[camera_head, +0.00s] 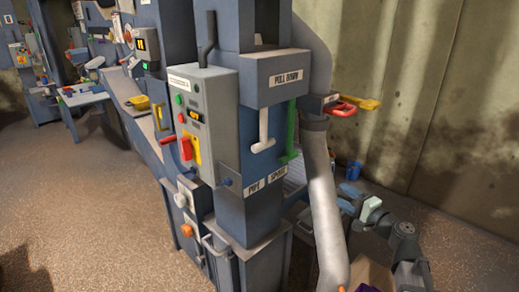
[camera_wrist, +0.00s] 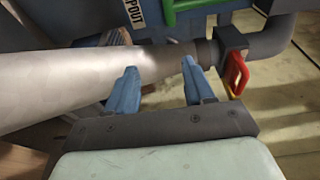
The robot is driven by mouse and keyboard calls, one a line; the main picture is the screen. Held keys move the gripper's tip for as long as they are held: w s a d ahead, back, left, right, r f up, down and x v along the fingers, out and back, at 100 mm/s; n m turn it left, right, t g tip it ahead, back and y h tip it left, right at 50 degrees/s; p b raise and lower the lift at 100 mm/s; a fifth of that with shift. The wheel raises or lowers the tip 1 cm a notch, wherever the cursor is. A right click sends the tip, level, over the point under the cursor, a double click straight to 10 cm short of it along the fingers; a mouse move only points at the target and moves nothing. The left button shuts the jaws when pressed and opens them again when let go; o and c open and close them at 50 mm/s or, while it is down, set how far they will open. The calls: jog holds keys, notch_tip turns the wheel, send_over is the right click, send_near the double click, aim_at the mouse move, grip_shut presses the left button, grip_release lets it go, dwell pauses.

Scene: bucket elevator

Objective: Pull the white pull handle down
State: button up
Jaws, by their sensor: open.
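The white pull handle (camera_head: 264,130) hangs below the "PULL DOWN" sign (camera_head: 286,78) on the front of the blue-grey column. It is T-shaped, with a short crossbar at its lower end. I cannot make it out in the wrist view. My gripper (camera_head: 346,197) is at the lower right in the head view, right of the grey pipe and well apart from the handle. In the wrist view my gripper (camera_wrist: 158,70) is open, its two blue fingers spread with nothing held between them. The grey pipe lies behind the fingertips.
A green handle (camera_head: 291,130) hangs just right of the white one and also shows in the wrist view (camera_wrist: 185,8). The grey pipe (camera_head: 322,190) stands between my gripper and the column. Red (camera_head: 341,108) and yellow (camera_head: 366,104) handles stick out right. A control box (camera_head: 205,120) is left.

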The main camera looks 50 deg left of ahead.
aim_at(260, 150)
jog(key=s+a+r+n+g+y, duration=0.3)
jog(key=s+a+r+g, duration=0.1)
jog(key=s+a+r, duration=0.75)
jog(key=x, duration=0.4)
jog(key=s+f+x, duration=0.1)
jog(key=x, duration=0.4)
jog(key=s+f+x, duration=0.1)
jog(key=x, duration=0.4)
jog(key=shift+a, duration=0.45)
jog(key=shift+c, duration=0.5)
grip_shut()
